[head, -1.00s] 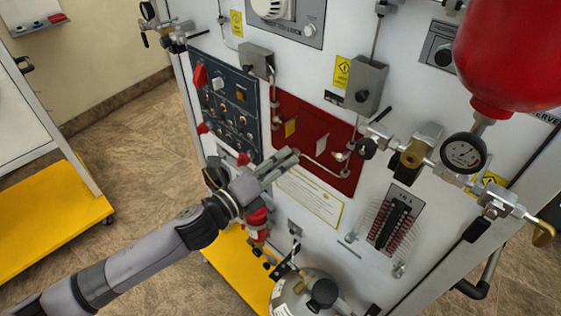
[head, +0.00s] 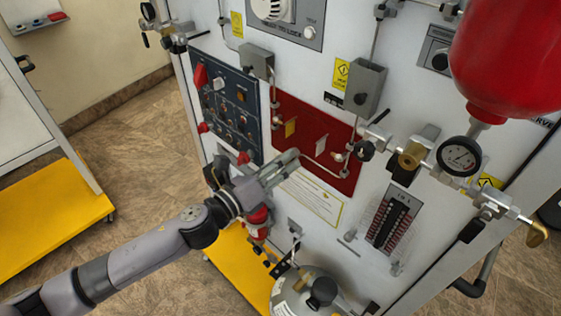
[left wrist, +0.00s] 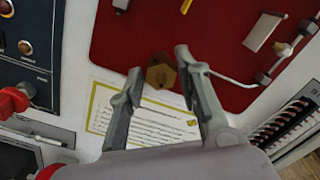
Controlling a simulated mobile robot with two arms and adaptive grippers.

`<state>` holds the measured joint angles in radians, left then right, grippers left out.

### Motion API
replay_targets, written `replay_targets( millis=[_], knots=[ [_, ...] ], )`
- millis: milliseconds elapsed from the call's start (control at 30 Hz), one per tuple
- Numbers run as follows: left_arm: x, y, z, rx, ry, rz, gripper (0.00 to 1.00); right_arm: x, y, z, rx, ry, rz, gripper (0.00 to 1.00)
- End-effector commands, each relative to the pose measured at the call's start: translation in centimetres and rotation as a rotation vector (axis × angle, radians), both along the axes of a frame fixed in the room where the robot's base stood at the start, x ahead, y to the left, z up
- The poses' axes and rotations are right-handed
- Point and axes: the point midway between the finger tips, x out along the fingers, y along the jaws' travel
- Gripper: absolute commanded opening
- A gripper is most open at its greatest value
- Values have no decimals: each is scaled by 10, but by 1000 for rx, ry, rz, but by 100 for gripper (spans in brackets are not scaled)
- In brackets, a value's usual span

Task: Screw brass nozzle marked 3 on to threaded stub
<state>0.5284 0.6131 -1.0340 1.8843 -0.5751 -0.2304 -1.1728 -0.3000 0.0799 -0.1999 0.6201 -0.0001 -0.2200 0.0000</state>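A brass hexagonal piece (left wrist: 161,74) shows in the left wrist view at the lower edge of the red panel (left wrist: 120,45). I cannot read a mark on it, nor tell whether it is the nozzle or part of a fitting. My left gripper (head: 293,157) is in front of the red panel's lower left edge and hides the brass piece in the head view. In the left wrist view its fingers (left wrist: 158,63) are apart, with the brass piece between or just beyond the tips and a gap at its left. I cannot make out a threaded stub. My right gripper is not in view.
A dark blue control panel (head: 240,118) with red knobs is left of the red panel. Grey tubing and fittings (head: 338,157) stick out at right. A gauge (head: 459,157) and red vessel (head: 507,60) stand further right. A cylinder (head: 300,295) stands below.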

Motion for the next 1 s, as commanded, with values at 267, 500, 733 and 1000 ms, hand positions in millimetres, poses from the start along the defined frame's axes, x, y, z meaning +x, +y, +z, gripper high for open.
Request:
replay_targets(
  millis=[267,500,733,1000],
  knots=[
    [0,0,0,-1,0,1,44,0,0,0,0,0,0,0],
    [-1,2,0,-1,1,1,44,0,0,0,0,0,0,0],
    [-14,15,0,1,1,2,44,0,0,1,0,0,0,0],
    [-26,27,1,-32,32,1,44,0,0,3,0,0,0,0]
  ],
)
